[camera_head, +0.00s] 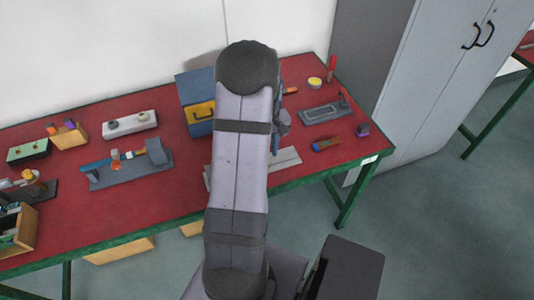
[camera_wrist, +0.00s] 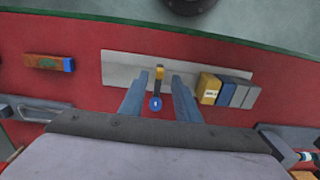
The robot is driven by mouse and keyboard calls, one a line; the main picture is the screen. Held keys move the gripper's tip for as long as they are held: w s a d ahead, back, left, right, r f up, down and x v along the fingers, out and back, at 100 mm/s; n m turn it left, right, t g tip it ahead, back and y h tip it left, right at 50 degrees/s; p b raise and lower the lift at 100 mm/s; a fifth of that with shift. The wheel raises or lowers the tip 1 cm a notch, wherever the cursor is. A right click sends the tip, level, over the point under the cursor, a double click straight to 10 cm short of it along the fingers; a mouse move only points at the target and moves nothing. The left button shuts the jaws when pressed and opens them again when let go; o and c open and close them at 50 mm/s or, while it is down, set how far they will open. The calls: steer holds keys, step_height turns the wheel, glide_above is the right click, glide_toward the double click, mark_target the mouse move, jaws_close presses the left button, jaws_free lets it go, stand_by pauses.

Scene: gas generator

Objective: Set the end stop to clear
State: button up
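A pale flat plate (camera_head: 286,160) lies near the front edge of the table, partly hidden by my arm in the head view. In the wrist view the plate (camera_wrist: 118,72) carries a small lever-like part (camera_wrist: 158,78) with a yellow and dark top and a blue round end. A yellow block (camera_wrist: 209,88) with a small white label, a blue block (camera_wrist: 226,93) and a grey block stand in a row on its right. I cannot tell which part is the end stop. My gripper (camera_wrist: 159,82) is open, its two fingers on either side of the lever-like part. Contact cannot be told.
A brown and blue block (camera_wrist: 48,62) lies left of the plate in the wrist view. A blue box with a yellow front (camera_head: 201,111) stands behind my arm. A rail fixture (camera_head: 130,168) is left, a grey tray (camera_head: 324,112) right.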

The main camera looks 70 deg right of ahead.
steer(key=shift+f, duration=1.35)
jaws_close()
steer(key=shift+s+d, duration=0.7)
jaws_free()
step_height(320, 180, up, 7)
steer(key=b, duration=0.1)
steer(key=shift+r+b, duration=0.2)
steer(key=shift+b, duration=0.1)
